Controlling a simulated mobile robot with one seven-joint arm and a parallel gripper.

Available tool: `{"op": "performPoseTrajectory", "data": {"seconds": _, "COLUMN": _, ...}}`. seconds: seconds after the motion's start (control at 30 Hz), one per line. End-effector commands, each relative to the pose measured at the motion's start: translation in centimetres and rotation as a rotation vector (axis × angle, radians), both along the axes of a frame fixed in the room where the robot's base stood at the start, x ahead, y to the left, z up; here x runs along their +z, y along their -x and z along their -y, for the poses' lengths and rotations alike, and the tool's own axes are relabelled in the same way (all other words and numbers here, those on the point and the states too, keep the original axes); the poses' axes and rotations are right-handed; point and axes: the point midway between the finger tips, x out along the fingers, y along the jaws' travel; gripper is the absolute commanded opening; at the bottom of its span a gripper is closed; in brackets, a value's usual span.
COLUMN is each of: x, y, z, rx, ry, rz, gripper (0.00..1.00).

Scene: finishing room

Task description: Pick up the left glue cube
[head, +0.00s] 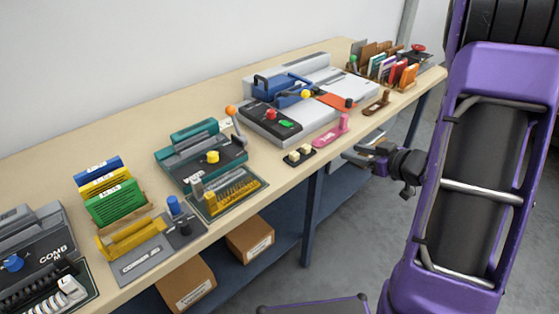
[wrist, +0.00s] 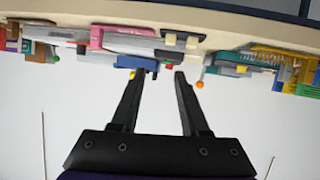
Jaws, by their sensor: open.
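Two small cream glue cubes sit side by side on a dark holder (head: 299,156) at the front edge of the bench. The left glue cube (head: 293,156) is the one nearer the green machine; the right glue cube (head: 306,149) is beside it. The wrist view is upside down, so the left cube (wrist: 193,41) shows to the right of the other cube (wrist: 171,39). My gripper (head: 352,154) is open and empty, off the front edge, to the right of the cubes in the head view. Its fingertips (wrist: 159,73) are apart from both cubes.
A pink stapler-like tool (head: 333,132) lies just right of the cubes. A grey machine (head: 300,105) with red and yellow knobs stands behind them. The green machine (head: 203,148) and a yellow-bristled tray (head: 229,193) are to the left. Boxes (head: 250,239) sit on the lower shelf.

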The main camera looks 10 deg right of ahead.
Motion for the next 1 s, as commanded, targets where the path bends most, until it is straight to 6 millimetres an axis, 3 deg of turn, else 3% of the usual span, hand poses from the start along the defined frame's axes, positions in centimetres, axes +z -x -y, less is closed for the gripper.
{"op": "performPoseTrajectory", "data": {"seconds": 0.1, "x": -1.2, "y": 2.0, "z": -1.2, "rx": 0.081, "ry": -0.048, "rz": -0.012, "gripper": 0.45}}
{"op": "performPoseTrajectory", "data": {"seconds": 0.27, "x": -1.8, "y": 2.6, "z": -2.4, "rx": 0.130, "ry": -0.073, "rz": -0.013, "gripper": 0.45}}
{"op": "performPoseTrajectory", "data": {"seconds": 0.73, "x": -5.5, "y": -4.4, "z": -7.6, "rx": 0.133, "ry": -0.071, "rz": -0.014, "gripper": 0.45}}
{"op": "performPoseTrajectory", "data": {"seconds": 1.0, "x": -6.3, "y": -6.3, "z": -8.8, "rx": 0.129, "ry": -0.071, "rz": -0.013, "gripper": 0.45}}
